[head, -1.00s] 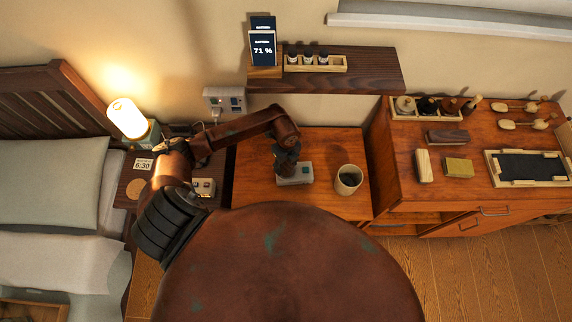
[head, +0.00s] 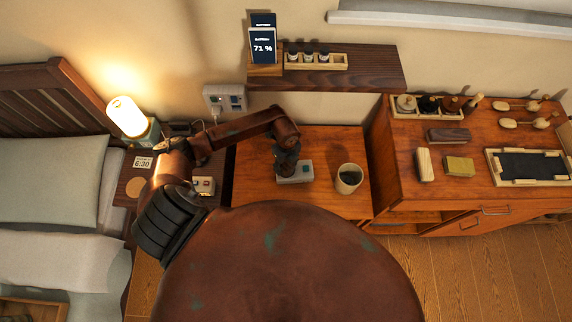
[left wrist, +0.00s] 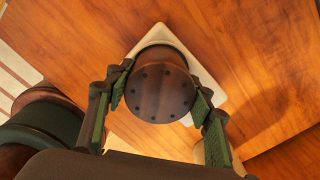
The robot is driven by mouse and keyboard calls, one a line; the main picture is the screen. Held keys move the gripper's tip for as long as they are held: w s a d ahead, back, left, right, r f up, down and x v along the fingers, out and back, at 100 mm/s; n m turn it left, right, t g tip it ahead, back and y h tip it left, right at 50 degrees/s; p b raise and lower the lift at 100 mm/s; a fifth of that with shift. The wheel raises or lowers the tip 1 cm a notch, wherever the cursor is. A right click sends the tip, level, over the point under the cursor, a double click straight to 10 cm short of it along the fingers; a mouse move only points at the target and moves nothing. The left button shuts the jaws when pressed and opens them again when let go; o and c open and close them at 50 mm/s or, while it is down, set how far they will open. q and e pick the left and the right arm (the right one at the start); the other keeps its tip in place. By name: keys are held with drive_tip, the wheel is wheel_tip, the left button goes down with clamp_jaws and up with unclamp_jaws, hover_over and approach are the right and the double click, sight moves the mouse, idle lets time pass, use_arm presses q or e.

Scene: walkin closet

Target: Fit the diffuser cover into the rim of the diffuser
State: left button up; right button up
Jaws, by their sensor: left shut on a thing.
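The diffuser cover (left wrist: 160,88) is a dark brown round piece with a ring of small holes on top, seen in the left wrist view. My left gripper (left wrist: 158,98) is shut on it, with a finger on each side. In the head view my left gripper (head: 287,164) points down at the diffuser (head: 302,174), a pale block-like base on the wooden cabinet. The base's white rounded edge (left wrist: 207,82) shows around the cover from above. The rim is hidden beneath the cover, so I cannot tell whether the cover is seated. My right gripper is not in view.
A cup (head: 349,179) stands on the cabinet (head: 330,140) just right of the diffuser. A wall shelf (head: 370,76) hangs behind. A lamp (head: 127,118) and small items are on the bedside table to the left. A higher dresser (head: 400,180) stands to the right.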

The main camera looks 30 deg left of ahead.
sight(286, 163)
use_arm(q)
drive_tip(key=shift+f, duration=0.3)
idle(1.0)
drive_tip(key=o, duration=1.3)
drive_tip(key=shift+r, duration=0.1)
drive_tip(key=shift+r+p, duration=2)
drive_tip(key=shift+r, duration=0.45)
